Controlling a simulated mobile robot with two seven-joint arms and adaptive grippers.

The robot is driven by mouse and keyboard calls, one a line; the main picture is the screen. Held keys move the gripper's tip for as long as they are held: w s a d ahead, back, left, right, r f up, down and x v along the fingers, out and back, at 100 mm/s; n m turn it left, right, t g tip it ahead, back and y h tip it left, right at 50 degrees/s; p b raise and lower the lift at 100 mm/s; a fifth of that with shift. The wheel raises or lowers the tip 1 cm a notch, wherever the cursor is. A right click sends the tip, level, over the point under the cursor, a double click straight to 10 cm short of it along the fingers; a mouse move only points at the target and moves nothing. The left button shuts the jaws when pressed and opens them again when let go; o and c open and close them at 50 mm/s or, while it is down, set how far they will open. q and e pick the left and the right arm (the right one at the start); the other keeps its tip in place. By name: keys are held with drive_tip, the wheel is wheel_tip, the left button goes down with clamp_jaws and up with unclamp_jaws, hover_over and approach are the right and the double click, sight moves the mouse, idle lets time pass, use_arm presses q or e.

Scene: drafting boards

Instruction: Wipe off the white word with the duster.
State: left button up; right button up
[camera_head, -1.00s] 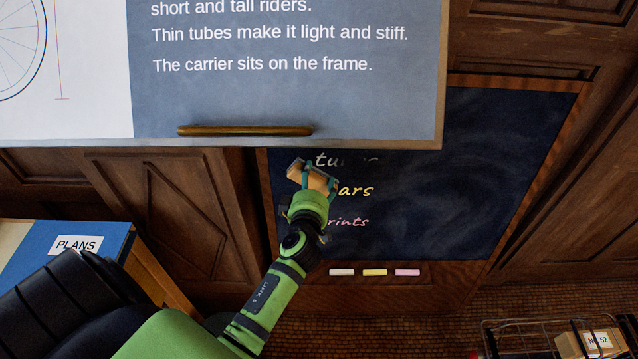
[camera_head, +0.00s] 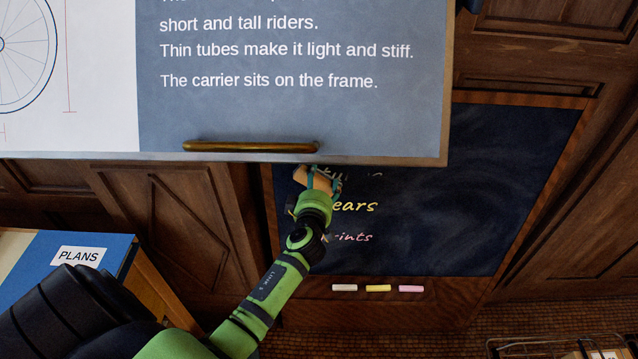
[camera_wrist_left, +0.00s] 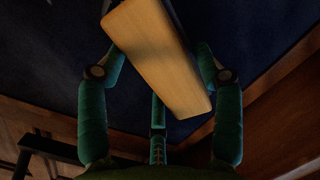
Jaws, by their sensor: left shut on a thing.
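The dark blackboard (camera_head: 470,200) in its wooden frame stands low, behind the drafting board's lower edge. The white word (camera_head: 365,174) is at its top left; only faint, broken strokes show. The drafting board and my gripper hide part of its area. My left gripper (camera_head: 323,184) is shut on the wooden-backed duster (camera_head: 318,177), which is beside the left part of the word. The duster's tan back fills the middle of the left wrist view (camera_wrist_left: 155,55), between the green fingers. I cannot tell whether its felt touches the blackboard. My right gripper is not in view.
The drafting board (camera_head: 290,110) with its brass handle (camera_head: 250,146) overhangs the blackboard's top. A yellow word (camera_head: 357,206) and a pink word (camera_head: 355,238) sit below the white one. Several chalks (camera_head: 378,288) lie on the ledge. A blue PLANS folder (camera_head: 50,262) is at left.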

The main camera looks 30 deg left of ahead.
use_arm(q)
drive_tip(key=shift+b+x, duration=0.55)
drive_tip(key=shift+x, duration=0.45)
